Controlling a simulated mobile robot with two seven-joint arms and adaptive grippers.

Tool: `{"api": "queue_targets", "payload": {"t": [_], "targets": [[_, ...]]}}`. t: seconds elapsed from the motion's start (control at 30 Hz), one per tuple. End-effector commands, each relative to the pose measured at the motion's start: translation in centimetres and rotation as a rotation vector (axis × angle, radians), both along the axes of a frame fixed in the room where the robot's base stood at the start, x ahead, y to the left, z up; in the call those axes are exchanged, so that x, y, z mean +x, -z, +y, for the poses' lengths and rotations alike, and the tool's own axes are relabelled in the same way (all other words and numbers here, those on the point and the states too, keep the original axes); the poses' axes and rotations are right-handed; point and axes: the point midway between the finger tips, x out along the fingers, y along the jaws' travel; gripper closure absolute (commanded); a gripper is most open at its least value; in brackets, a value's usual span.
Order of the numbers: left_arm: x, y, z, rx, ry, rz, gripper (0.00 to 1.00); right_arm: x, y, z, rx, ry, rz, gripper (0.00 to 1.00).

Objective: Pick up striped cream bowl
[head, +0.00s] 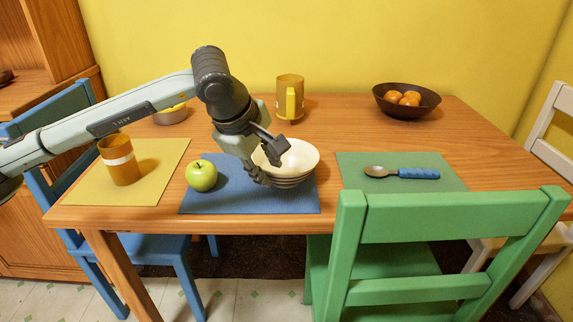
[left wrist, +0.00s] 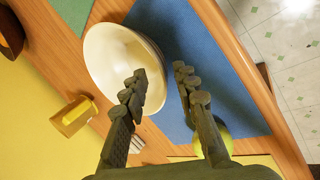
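The striped cream bowl (head: 300,160) stands upright on the blue mat (head: 225,198) in the middle of the table. Its stripes show low on the outer wall. It also shows in the left wrist view (left wrist: 108,62). My left gripper (head: 266,163) is at the bowl's left side in the head view, its fingers apart. In the left wrist view, the gripper (left wrist: 160,72) has one finger over the bowl's inside and the other outside over the mat, with the near wall between them. Contact with the wall cannot be told. My right gripper is not in view.
A green apple (head: 201,176) sits on the mat left of the bowl. An orange cup (head: 120,160), yellow mug (head: 290,97), dark fruit bowl (head: 407,100) and blue-handled spoon (head: 402,172) stand or lie around. A green chair (head: 440,228) is at the front.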

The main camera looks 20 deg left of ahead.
Motion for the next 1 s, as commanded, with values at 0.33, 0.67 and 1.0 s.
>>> {"api": "queue_targets", "payload": {"t": [0.33,0.67,1.0], "targets": [[1.6,3.3,-0.1,-0.002,-0.001,0.0,0.71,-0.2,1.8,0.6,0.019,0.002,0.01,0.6],[1.6,3.3,-0.1,-0.002,0.0,0.001,0.9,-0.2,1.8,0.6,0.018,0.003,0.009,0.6],[1.6,3.3,-0.1,-0.003,-0.001,0.001,1.0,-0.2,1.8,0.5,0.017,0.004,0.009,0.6]]}}
